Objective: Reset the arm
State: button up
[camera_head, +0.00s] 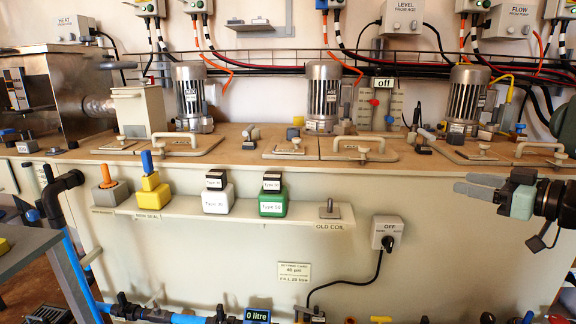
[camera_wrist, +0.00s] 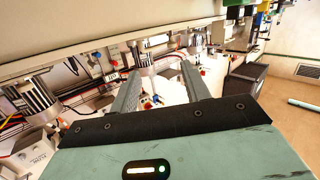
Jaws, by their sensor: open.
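My gripper (camera_head: 487,193) is at the right of the head view, held out in front of the cream bench front. Its grey-green fingers point left and are apart, with nothing between them. In the wrist view my gripper (camera_wrist: 160,95) shows two fingers spread apart and empty. Behind them lie the bench and its equipment, seen tilted. The gripper touches nothing that I can see. Much of my arm is outside the head view.
A shelf (camera_head: 300,213) on the bench front holds a white container (camera_head: 216,199), a green container (camera_head: 273,203) and a yellow block (camera_head: 150,196). Motors (camera_head: 323,95) and lidded hatches stand on the bench top (camera_head: 235,150). A switch box (camera_head: 386,232) is on the front. Black and blue pipes (camera_head: 75,250) run at left.

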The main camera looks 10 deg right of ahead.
jog(key=w+a+f+g+h, duration=0.1)
jog(key=w+a+f+h, duration=0.2)
jog(key=w+a, duration=0.35)
jog(key=s+a+f+g+h, duration=0.2)
jog(key=a+f+g, duration=0.2)
jog(key=a, duration=0.7)
jog(key=s+a+f+n+g, duration=0.1)
jog(key=s+a+g, duration=0.2)
jog(key=s+a, duration=0.35)
jog(key=s+a+f+g+h, duration=0.1)
jog(key=s+a+f+g, duration=0.15)
jog(key=s, duration=0.75)
jog(key=s+a+f+n+g, duration=0.1)
jog(key=s+a+g, duration=0.3)
jog(key=s+a, duration=0.3)
notch_tip(320, 180, up, 26)
jog(key=s+d+p, duration=0.1)
jog(key=s+p, duration=0.1)
jog(key=p, duration=2.4)
jog(key=shift+s+r, duration=0.15)
jog(key=shift+r, duration=0.1)
jog(key=shift+g, duration=0.25)
